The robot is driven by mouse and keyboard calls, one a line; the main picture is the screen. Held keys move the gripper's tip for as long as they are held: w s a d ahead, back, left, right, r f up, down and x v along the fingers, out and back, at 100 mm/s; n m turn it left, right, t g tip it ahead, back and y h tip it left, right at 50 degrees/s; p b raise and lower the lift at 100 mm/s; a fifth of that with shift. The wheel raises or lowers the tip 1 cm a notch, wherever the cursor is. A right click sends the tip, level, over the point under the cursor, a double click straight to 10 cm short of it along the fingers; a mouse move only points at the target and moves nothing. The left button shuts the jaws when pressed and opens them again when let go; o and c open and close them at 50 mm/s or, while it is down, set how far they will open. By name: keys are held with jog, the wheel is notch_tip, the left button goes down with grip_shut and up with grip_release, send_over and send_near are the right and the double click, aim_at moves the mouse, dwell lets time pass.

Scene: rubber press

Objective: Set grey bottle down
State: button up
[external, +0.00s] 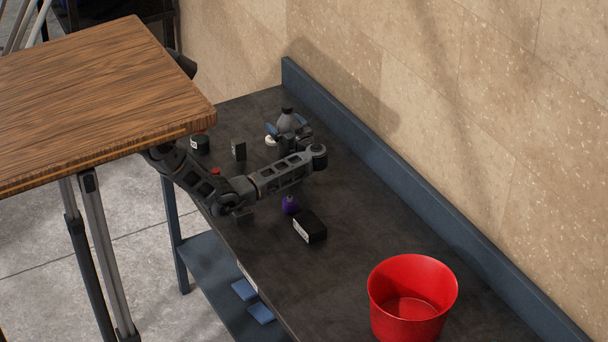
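The grey bottle (286,121) with a dark cap stands upright at the far end of the dark workbench, near the back edge. My gripper (283,130) is at the bottle, with blue finger parts showing on its left and right sides. The fingers appear to be around the bottle's body. The bottle's base is hidden behind my gripper and wrist, so I cannot tell whether it touches the bench.
A white round item (270,140), a small black box (238,150) and a dark jar (200,143) stand left of my gripper. A purple item (290,205) and a black box (310,227) are nearer. A red bucket (412,292) stands front right. The bench (345,270) between is clear.

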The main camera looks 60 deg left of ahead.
jog(key=shift+r, duration=0.1)
jog(key=d+b, duration=0.4)
jog(key=d, duration=0.8)
